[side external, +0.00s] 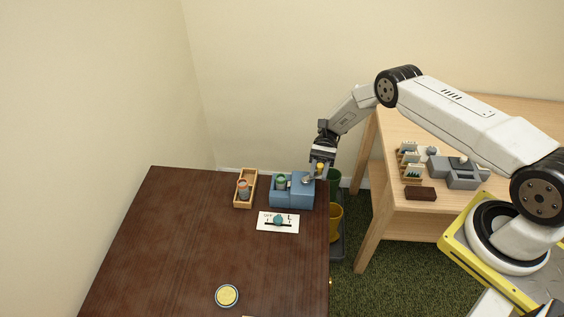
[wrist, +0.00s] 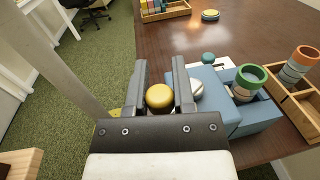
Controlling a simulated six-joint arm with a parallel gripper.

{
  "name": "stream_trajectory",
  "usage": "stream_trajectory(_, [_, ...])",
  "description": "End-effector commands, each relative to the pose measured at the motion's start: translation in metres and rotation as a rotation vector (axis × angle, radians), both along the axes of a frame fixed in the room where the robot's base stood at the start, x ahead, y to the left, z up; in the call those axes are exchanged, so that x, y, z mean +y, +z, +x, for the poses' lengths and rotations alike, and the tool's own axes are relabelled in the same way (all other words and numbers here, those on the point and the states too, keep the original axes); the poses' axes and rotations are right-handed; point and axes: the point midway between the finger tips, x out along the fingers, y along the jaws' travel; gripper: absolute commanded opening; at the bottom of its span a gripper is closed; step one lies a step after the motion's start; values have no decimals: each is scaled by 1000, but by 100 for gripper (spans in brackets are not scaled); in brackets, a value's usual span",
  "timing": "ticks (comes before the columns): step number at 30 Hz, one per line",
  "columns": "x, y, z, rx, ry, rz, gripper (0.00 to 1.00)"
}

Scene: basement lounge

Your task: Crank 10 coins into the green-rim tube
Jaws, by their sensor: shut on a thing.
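The blue coin machine (side external: 302,196) stands at the back right edge of the dark table; it also shows in the wrist view (wrist: 216,108). The green-rim tube (side external: 281,183) stands upright in its left part and shows in the wrist view (wrist: 248,80). Its contents are hard to make out. A yellow round crank knob (wrist: 159,97) lies between the fingers of my gripper (wrist: 160,76), which is shut on it. A silver hub (wrist: 196,88) sits beside the right finger. In the side view, my gripper (side external: 320,168) is at the machine's right side, just past the table edge.
A wooden tray (side external: 252,178) with an orange-rim tube (side external: 243,186) stands left of the machine. A white card (side external: 265,226) with a teal knob lies in front. A yellow disc (side external: 227,296) lies near the front. Bins (side external: 335,222) stand below the table edge.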

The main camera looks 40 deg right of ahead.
Motion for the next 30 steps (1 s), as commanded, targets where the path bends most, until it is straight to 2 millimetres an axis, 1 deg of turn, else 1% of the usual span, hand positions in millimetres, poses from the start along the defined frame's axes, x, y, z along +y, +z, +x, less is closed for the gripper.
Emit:
stream_trajectory(14, [-1, -1, 0, 1, 16, 0, 0])
stream_trajectory(15, [-1, -1, 0, 1, 15, 0, 40])
stream_trajectory(17, [-1, -1, 0, 1, 15, 0, 60])
stream_trajectory(18, [-1, 0, 0, 1, 15, 0, 66])
stream_trajectory(30, [0, 1, 0, 1, 15, 1, 66])
